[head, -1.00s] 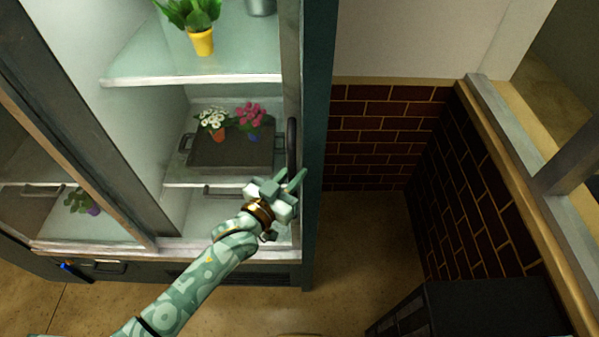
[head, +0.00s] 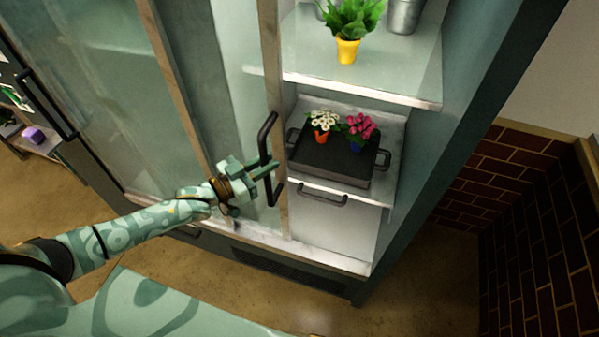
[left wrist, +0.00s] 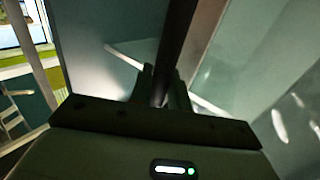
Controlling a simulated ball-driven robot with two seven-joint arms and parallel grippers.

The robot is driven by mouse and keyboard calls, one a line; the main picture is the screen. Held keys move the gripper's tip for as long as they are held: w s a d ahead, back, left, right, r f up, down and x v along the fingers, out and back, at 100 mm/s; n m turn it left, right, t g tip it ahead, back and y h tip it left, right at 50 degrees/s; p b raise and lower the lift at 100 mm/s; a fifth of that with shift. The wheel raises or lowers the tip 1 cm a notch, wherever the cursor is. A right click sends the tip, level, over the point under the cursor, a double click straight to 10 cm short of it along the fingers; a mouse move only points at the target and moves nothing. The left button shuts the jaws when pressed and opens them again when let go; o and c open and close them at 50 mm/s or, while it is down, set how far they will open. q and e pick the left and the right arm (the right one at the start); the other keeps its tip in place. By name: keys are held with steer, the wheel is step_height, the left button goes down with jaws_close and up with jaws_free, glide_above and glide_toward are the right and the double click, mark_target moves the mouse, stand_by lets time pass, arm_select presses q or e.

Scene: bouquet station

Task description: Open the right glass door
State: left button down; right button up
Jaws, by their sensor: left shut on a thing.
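The right glass door (head: 235,125) has a pale frame (head: 273,80) and a dark upright bar handle (head: 266,138). In the head view its handle edge stands left of the cabinet's right wall, with an open gap between them. My left gripper (head: 270,170) is shut on the handle at its lower part. In the left wrist view the dark handle bar (left wrist: 176,45) runs between the two fingers (left wrist: 162,88). My right gripper is not in view.
Through the gap show a dark tray (head: 335,160) with two potted flowers, and an upper shelf (head: 360,85) with a yellow-potted plant (head: 347,50). Another glass panel (head: 120,90) stands left. A brick wall (head: 545,215) is at right; the floor (head: 420,290) before the cabinet looks clear.

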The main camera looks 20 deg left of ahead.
arm_select(q)
steer(key=a+b, duration=0.4)
steer(key=a, duration=1.1)
steer(key=c, duration=1.4)
jaws_free()
steer(key=shift+s, duration=0.1)
steer(key=v, duration=1.6)
steer(key=shift+a, duration=0.15)
steer(key=shift+f, duration=0.1)
